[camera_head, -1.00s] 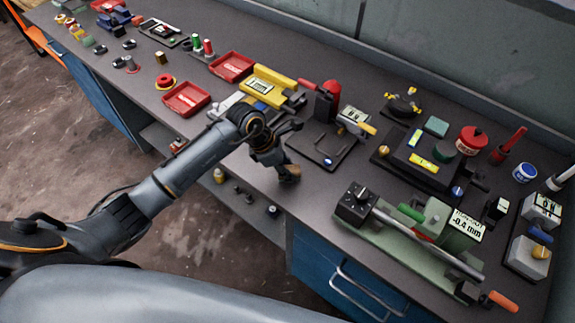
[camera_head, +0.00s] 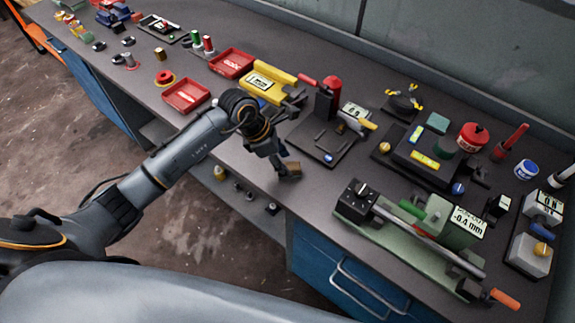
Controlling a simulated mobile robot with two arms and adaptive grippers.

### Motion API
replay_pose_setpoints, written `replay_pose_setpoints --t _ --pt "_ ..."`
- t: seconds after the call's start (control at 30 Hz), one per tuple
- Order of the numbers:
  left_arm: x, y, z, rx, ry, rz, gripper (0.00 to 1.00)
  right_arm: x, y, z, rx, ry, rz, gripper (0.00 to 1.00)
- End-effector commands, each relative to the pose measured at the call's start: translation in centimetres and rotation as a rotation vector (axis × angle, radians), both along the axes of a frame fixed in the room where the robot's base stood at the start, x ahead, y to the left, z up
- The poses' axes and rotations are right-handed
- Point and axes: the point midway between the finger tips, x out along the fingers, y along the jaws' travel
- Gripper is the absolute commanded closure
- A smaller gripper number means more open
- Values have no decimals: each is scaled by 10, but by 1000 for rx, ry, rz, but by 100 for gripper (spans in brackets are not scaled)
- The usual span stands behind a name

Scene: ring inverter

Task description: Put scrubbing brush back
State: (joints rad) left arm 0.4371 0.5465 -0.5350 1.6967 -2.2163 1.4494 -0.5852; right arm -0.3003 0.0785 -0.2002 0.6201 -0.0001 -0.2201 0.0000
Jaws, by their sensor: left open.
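My left gripper (camera_head: 281,163) is low at the bench's front edge, pointing down, with its arm coming in from the left. A small brown block (camera_head: 291,169), which may be the scrubbing brush, shows right at its fingertips. The jaws are open; whether the block lies between them or beside them I cannot tell. No other thing in view is clearly a scrubbing brush. My right gripper is not in view.
On the grey bench, a black fixture (camera_head: 322,148) stands just right of the gripper and a green machine (camera_head: 430,215) further right. Red trays (camera_head: 186,96) and a yellow device (camera_head: 268,85) lie behind. A bare strip runs along the front edge.

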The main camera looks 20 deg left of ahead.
Motion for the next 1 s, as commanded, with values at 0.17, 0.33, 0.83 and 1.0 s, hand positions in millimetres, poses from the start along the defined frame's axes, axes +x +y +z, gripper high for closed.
replay_pose_setpoints --t 0.17,0.33,0.83,1.0 --pt "-6 16 36 3 -6 -1 46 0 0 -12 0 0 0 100" --pt "-11 27 65 2 -4 0 46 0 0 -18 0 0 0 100" --pt "-15 34 85 1 1 0 46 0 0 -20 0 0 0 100" --pt "-15 34 85 0 1 0 46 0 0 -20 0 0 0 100"
